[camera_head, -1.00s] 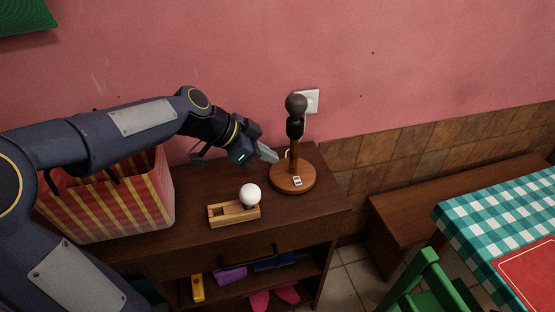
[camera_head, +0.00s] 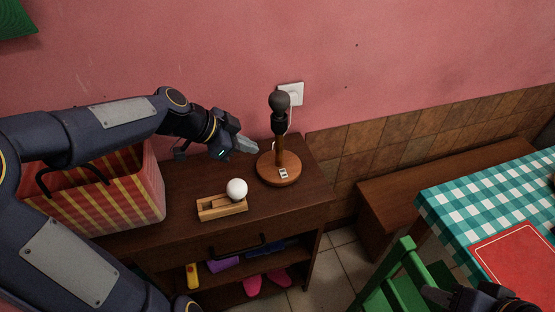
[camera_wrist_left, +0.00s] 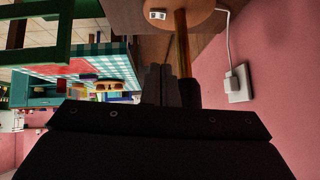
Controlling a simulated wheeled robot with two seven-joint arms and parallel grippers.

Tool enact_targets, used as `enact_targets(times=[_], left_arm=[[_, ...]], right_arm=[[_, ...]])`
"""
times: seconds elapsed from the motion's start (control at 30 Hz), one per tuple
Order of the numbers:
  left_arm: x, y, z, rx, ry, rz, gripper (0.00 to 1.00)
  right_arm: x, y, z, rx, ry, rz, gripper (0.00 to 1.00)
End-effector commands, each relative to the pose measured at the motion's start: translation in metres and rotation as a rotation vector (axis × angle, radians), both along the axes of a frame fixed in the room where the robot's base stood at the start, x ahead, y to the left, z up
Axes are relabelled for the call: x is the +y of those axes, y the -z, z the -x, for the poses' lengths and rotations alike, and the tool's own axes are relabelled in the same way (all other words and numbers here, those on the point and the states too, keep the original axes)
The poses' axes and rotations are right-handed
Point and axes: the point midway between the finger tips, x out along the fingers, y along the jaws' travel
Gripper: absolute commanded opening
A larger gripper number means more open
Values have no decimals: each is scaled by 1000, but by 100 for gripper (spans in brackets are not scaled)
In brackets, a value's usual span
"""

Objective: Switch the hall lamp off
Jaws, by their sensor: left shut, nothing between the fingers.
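The lamp has a round wooden base (camera_head: 279,170), a wooden post and a dark grey round head (camera_head: 280,102) that shows no glow. A small pale switch (camera_head: 283,173) sits on the front of the base. The switch also shows in the left wrist view (camera_wrist_left: 157,15), beside the post (camera_wrist_left: 182,45). My left gripper (camera_head: 254,148) is shut and empty, just left of the post and above the base, apart from the switch. Its fingers show in the wrist view (camera_wrist_left: 160,86). My right gripper (camera_head: 480,299) is partly cut off at the bottom right; its jaws are unclear.
A striped bag (camera_head: 115,195) stands further left. A wall plug (camera_head: 291,93) is behind the lamp. A bench, green chair and checked table are at right.

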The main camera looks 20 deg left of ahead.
Motion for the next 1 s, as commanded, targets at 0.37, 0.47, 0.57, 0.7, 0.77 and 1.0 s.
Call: enact_targets(times=[0.37,0.47,0.57,0.7,0.77,1.0], left_arm=[[-3,4,-2,0,1,1,0],[-10,11,-7,1,4,2,0],[-20,24,-16,3,6,5,0],[-37,45,-30,4,7,4,0],[-45,54,-35,4,7,4,0],[-53,91,-49,4,-1,3,0]], right_arm=[[0,0,0,0,0,0,36],[0,-1,0,0,0,0,36],[0,-4,0,0,0,0,36],[0,-9,0,0,0,0,36],[0,-10,0,0,0,0,36],[0,-15,0,0,0,0,36]])
